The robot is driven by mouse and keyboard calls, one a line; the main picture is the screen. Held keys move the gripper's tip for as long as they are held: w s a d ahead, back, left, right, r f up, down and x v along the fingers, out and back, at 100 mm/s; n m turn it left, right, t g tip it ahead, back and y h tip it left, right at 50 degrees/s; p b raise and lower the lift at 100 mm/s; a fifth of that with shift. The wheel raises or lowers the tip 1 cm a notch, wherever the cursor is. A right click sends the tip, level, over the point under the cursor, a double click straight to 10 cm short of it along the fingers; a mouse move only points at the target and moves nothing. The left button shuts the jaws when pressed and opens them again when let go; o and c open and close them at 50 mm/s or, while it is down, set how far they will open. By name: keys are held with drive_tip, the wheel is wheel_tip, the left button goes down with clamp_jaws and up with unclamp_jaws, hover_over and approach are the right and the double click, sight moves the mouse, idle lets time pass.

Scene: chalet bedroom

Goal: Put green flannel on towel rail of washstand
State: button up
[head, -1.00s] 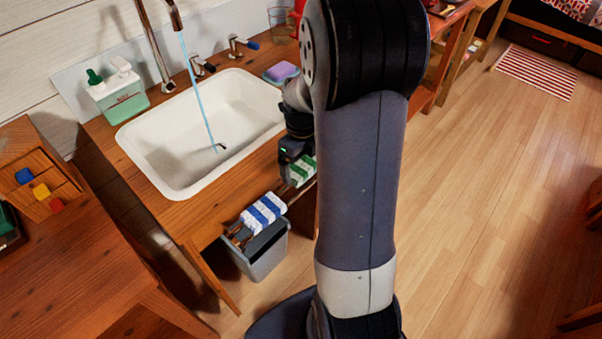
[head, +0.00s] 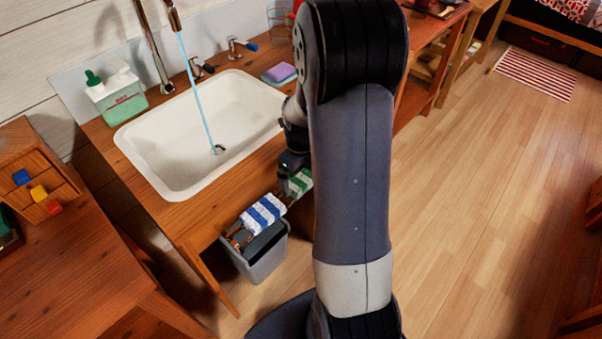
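The green-and-white striped flannel (head: 299,182) is at the front edge of the washstand (head: 203,222), just right of a blue-and-white striped flannel (head: 263,214). The blue flannel hangs over the towel rail (head: 234,237), whose left end shows. My gripper (head: 293,170) is right above the green flannel, partly hidden behind my arm. Its fingers are hard to make out, but the flannel has moved along with it, so it appears shut on the flannel. My arm hides the right side of the flannel and the right part of the rail. I cannot tell whether the flannel touches the rail.
A grey bin (head: 262,254) stands below the rail. Water runs from the tap into the white basin (head: 190,140). A green soap dispenser (head: 117,100) and a purple sponge (head: 280,73) are on the top.

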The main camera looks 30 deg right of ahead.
sight(301, 176)
wheel_tip(301, 176, up, 12)
drive_tip(key=p, duration=0.1)
drive_tip(key=shift+r, duration=0.2)
drive_tip(key=shift+c, duration=0.6)
idle(0.9)
